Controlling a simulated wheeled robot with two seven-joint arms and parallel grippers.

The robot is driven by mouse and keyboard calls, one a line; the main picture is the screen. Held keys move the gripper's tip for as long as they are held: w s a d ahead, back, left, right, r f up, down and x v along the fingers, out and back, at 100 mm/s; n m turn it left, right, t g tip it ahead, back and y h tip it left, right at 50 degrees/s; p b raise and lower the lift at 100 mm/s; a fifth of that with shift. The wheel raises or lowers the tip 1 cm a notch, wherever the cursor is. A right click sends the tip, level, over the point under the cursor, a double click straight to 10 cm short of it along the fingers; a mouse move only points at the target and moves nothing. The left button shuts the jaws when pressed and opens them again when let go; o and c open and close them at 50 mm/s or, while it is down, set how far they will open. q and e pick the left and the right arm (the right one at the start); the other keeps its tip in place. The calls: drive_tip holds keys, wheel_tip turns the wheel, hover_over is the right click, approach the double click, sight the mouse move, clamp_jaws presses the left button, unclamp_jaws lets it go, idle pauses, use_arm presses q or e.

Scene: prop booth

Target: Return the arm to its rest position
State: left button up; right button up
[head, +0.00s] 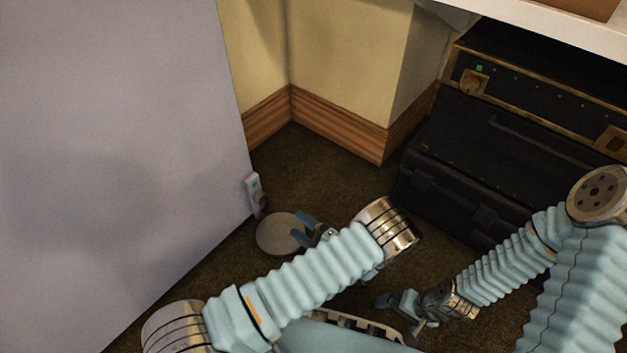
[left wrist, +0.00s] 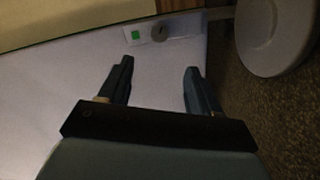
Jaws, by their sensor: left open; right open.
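My left gripper (head: 308,226) is in the middle of the head view, on the arm that comes in from the lower left. In the left wrist view its two fingers (left wrist: 159,85) are spread apart with nothing between them. My right gripper (head: 397,308) is lower and to the right in the head view, above the carpet, small and partly shaded. It is open, and I see nothing held in it.
A grey panel (head: 110,150) fills the left side. A small pale device with a green mark (head: 255,194) is at its edge. A round pale disc (head: 280,234) lies near my left gripper. Black cases (head: 500,150) stand stacked at right under a white surface (head: 560,30). Brown carpet (head: 330,170) is bare between.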

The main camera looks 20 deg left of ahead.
use_arm(q)
drive_tip(key=s+f+n+g+h, duration=0.2)
drive_tip(key=s+n+g+h, duration=0.1)
drive_tip(key=s+n, duration=0.1)
drive_tip(key=s+d+f+n+g+h, duration=0.1)
drive_tip(key=s+f+n+g+h, duration=0.2)
drive_tip(key=s+n+g, duration=0.1)
drive_tip(key=s+f+n+g+h, duration=0.3)
drive_tip(key=s+n+g+h, duration=0.1)
drive_tip(key=s+n, duration=0.1)
drive_tip(key=shift+d+f+n, duration=0.2)
drive_tip(key=shift+n, duration=0.4)
drive_tip(key=d+r+n+t+h, duration=0.15)
drive_tip(key=d+n+h, duration=0.3)
drive_tip(key=n, duration=0.45)
drive_tip(key=d+r+n+t+h, duration=0.1)
drive_tip(key=d+r+n+h, duration=0.25)
drive_tip(key=n+h, duration=0.45)
wheel_tip(320, 180, up, 14)
drive_tip(key=s+a+n+t+y+p, duration=0.1)
drive_tip(key=s+a+n+t+p, duration=0.1)
drive_tip(key=n+p, duration=1.1)
drive_tip(key=shift+s+a+n+y+p, duration=0.35)
drive_tip(key=shift+a+n+p, duration=0.05)
drive_tip(key=shift+n, duration=0.7)
use_arm(e)
wheel_tip(320, 180, up, 14)
drive_tip(key=shift+s+a+f, duration=0.25)
drive_tip(key=shift+a, duration=0.05)
